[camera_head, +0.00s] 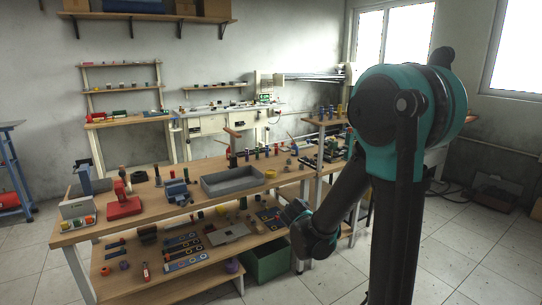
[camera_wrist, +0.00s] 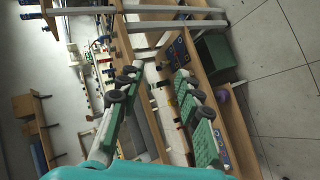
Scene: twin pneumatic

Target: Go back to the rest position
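My gripper (camera_wrist: 157,76) shows in the wrist view with its two green-padded fingers spread well apart. Nothing is held between them; the workbench and its shelves show through the gap from a distance. In the head view my arm (camera_head: 408,115) rises at the right and bends down and leftward to a joint in front of the workbench's right end. The fingers cannot be made out there.
A wooden workbench (camera_head: 150,212) carries a grey tray (camera_head: 232,180), a red tool (camera_head: 124,205) and several small parts. A green bin (camera_head: 268,262) stands under its right end. More benches line the back wall. The tiled floor (camera_head: 470,260) at the right is largely clear.

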